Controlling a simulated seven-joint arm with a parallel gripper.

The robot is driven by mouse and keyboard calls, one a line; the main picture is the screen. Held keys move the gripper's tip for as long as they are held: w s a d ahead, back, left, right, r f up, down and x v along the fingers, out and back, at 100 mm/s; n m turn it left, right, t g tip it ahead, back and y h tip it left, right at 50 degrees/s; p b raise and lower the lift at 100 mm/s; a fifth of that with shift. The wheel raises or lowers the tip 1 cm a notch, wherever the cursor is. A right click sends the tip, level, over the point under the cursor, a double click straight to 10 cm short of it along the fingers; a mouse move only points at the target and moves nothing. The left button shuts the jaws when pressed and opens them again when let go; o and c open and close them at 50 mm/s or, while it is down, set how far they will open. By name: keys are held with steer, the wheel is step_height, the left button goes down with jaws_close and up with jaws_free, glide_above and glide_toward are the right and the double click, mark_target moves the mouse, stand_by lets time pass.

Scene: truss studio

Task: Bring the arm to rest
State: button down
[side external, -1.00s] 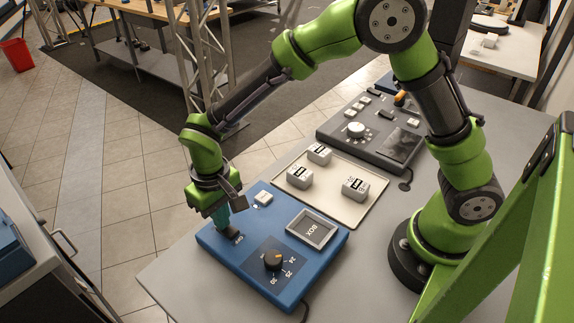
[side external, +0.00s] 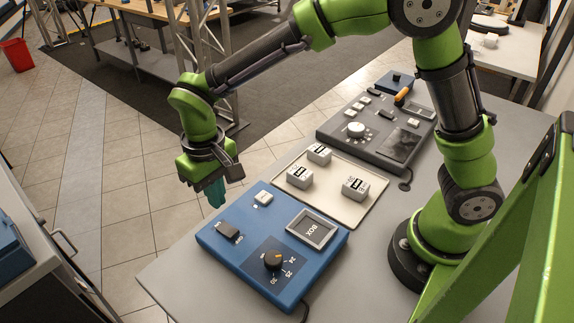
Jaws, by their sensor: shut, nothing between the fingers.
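My gripper (side external: 216,194) is shut and empty, with its teal fingers pointing down. It hangs in the air above the far left corner of the blue panel (side external: 212,240), apart from it. The blue panel carries a dark rocker switch (side external: 228,231), a white button (side external: 263,198), a dark knob (side external: 273,259) and a framed recess marked BOX (side external: 311,229).
A metal truss (side external: 190,60) stands beyond the table.

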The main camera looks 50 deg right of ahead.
steer(key=shift+r, duration=0.1)
steer(key=shift+s+f, duration=0.1)
steer(key=shift+f, duration=0.1)
steer(key=shift+s+d, duration=0.35)
steer(key=shift+s, duration=0.3)
steer(key=s+d+r+m+t+y, duration=0.1)
steer(key=s+d+r+m+t, duration=0.1)
steer(key=s+d+r, duration=0.4)
steer(key=s+d+r+m+t+y, duration=0.1)
steer(key=s+d+r+t, duration=0.4)
steer(key=d, duration=0.6)
step_height(320, 180, up, 2)
steer(key=shift+s+d+r+m, duration=0.25)
steer(key=shift+s+d+m, duration=0.05)
steer(key=shift+s+m, duration=0.2)
steer(key=c, duration=1.8)
jaws_free()
